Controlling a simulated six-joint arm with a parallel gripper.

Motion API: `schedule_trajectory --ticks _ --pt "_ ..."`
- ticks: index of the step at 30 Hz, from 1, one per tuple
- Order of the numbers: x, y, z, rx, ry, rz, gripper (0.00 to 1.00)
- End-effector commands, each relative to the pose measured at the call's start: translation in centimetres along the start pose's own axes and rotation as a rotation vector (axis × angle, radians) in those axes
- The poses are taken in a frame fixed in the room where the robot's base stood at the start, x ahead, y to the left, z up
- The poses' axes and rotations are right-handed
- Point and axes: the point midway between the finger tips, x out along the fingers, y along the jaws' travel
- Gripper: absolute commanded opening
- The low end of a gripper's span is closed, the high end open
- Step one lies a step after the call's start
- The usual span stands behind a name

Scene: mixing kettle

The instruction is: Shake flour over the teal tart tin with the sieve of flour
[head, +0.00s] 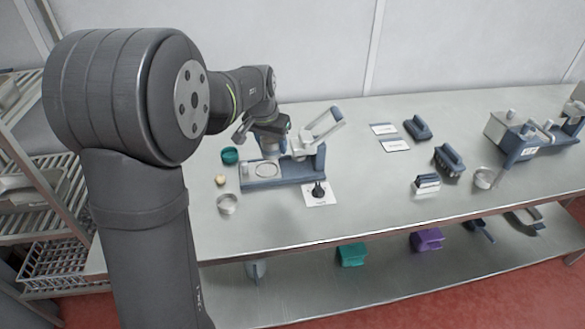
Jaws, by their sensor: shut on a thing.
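My gripper (268,134) points down over the left part of the blue-based bench device, left of the middle of the table. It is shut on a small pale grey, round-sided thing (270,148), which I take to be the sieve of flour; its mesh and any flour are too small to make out. The teal tart tin (230,155) sits on the table to the left of my gripper, just beyond the device's left end. The held thing is to the right of the tin, not over it.
The blue-based device (290,181) has a raised pale lever (325,124) close to my gripper's right. A small tan ball (220,180) and a metal ring (227,204) lie left of it. A dark stamp-like thing (318,190) stands on a white card. Brushes and machines stand further right.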

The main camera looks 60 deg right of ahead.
Motion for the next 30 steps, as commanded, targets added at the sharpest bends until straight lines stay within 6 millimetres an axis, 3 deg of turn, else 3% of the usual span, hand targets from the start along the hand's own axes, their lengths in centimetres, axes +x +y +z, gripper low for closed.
schedule_trajectory --ticks 1,6,12,18,30 --pt "0.6 -2.5 -1.0 -0.008 0.000 -0.002 0.25" --pt "2.0 -9.6 -3.5 -0.006 0.002 0.000 0.25" --pt "3.2 -16.0 -4.5 0.001 0.007 0.003 0.25" --pt "3.7 -18.5 -4.7 0.008 0.010 0.004 0.25" --pt "6.2 -18.6 -4.0 0.007 0.011 0.003 0.25"
